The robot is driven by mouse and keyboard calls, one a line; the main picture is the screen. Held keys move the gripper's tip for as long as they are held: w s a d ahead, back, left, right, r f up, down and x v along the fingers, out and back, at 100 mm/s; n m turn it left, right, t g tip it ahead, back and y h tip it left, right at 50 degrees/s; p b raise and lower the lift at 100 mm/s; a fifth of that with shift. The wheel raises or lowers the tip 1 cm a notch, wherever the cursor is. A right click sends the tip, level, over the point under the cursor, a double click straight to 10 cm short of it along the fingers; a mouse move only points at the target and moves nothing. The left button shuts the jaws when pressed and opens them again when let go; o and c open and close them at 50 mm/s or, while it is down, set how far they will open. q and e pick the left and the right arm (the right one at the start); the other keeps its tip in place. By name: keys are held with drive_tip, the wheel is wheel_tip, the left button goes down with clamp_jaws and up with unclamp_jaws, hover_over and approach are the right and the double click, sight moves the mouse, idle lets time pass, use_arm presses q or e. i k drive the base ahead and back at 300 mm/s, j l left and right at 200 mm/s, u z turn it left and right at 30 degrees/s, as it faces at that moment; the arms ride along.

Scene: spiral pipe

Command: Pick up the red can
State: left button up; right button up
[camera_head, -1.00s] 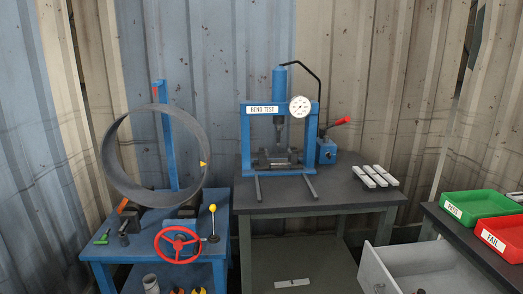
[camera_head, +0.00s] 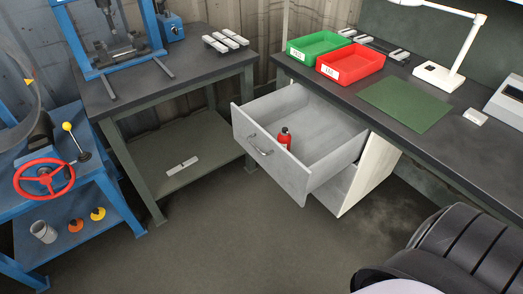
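The red can (camera_head: 285,139) is small, with a dark top. It stands upright inside the open grey drawer (camera_head: 330,150), near the drawer's front panel. The front panel hides part of its lower end. Neither of my grippers shows in the head view.
The drawer juts out under a dark workbench (camera_head: 440,135) that holds a green tray (camera_head: 318,46), a red tray (camera_head: 350,64), a green mat (camera_head: 405,104) and a white lamp (camera_head: 440,75). A press table (camera_head: 185,85) stands left. Open floor lies between.

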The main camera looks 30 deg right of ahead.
sight(284, 139)
drive_tip(key=i+l, duration=0.1)
drive_tip(key=i, duration=0.55)
drive_tip(key=i+z, duration=0.2)
drive_tip(key=z, duration=0.2)
drive_tip(key=i+z, duration=0.2)
drive_tip(key=z, duration=0.2)
drive_tip(key=i+z, duration=0.25)
drive_tip(key=z, duration=0.15)
